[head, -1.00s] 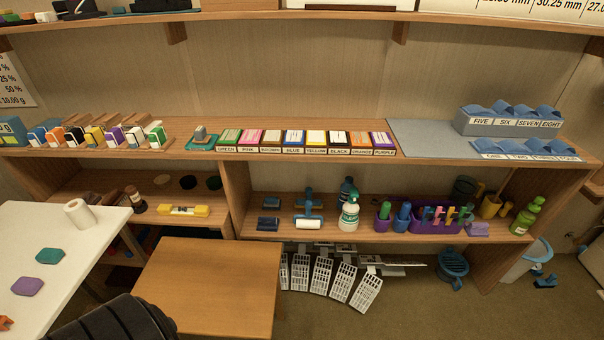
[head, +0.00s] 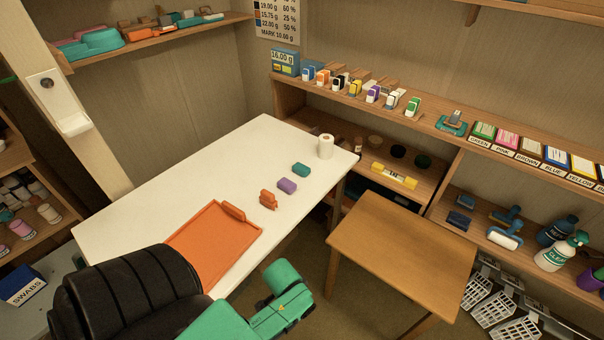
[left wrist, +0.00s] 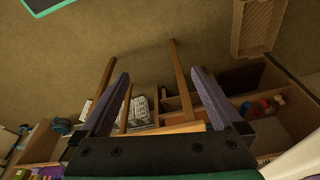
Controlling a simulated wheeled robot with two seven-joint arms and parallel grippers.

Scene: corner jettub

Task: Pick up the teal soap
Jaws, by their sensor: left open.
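The teal soap (head: 301,170) is a small rounded block lying on the white table (head: 215,160), near its right edge. A purple soap (head: 287,186) of like shape lies just in front of it. My left arm shows at the bottom of the head view, but its fingertips cannot be made out there. In the left wrist view my left gripper (left wrist: 163,82) has its two fingers spread apart with nothing between them. That view shows floor and furniture legs past the fingers, and no teal soap. My right gripper is in neither view.
An orange tray (head: 205,240) and an orange block (head: 268,199) lie on the table in front of the soaps. A white roll (head: 326,147) stands behind them. A wooden stool (head: 400,250) is to the right, before the loaded shelves.

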